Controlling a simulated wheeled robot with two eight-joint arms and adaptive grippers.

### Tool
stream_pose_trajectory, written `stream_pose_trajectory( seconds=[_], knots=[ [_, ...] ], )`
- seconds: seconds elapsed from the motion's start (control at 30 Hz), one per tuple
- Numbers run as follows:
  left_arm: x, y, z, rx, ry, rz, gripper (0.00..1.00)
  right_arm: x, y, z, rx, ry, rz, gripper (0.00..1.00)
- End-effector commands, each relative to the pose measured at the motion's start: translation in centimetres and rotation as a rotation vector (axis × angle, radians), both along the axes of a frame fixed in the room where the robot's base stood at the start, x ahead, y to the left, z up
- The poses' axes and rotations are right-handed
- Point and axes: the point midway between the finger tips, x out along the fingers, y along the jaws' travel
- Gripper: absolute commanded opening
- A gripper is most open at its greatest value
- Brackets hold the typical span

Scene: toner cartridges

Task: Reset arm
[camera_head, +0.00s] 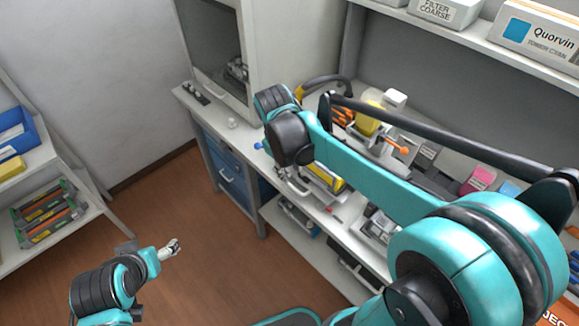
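My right arm (370,185) is teal and black and crosses the picture from the lower right to the ribbed black joint (275,100) over the workbench. I cannot make out its fingertips; the arm and the clutter behind it hide or blend with them. My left arm (100,290) comes in at the lower left, low over the brown floor. The small grey gripper (171,250) at its end is clear of every object. It is too small to tell whether its fingers are apart, and I see nothing held in it.
The workbench (190,98) holds a yellow part (368,122), a pink block (478,180) and other clutter close to my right arm. A shelf with a Quorvin box (540,35) is above. A left rack holds a blue bin (18,132). The floor (200,215) between is clear.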

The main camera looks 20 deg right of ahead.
Motion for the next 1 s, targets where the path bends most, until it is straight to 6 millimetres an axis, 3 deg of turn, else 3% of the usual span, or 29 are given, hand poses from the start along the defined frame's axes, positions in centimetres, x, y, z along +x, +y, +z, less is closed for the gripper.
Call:
stream_pose_trajectory(
  seconds=[0.17,0.7,0.87,1.0],
  knots=[
    [0.0,0.0,0.0,0.0,0.0,0.0,0.73,-0.1,0.2,0.9,0.0,0.0,0.001,0.31],
    [0.0,0.0,0.0,0.0,0.0,0.0,0.73,-0.3,0.2,1.0,0.003,-0.009,-0.003,0.31],
    [0.0,0.0,0.0,0.0,0.0,0.0,0.73,-2.3,0.3,1.6,0.038,-0.095,-0.049,0.31],
    [0.0,0.0,0.0,0.0,0.0,0.0,0.73,-5.4,0.6,1.8,0.104,-0.238,-0.13,0.31]
  ],
)
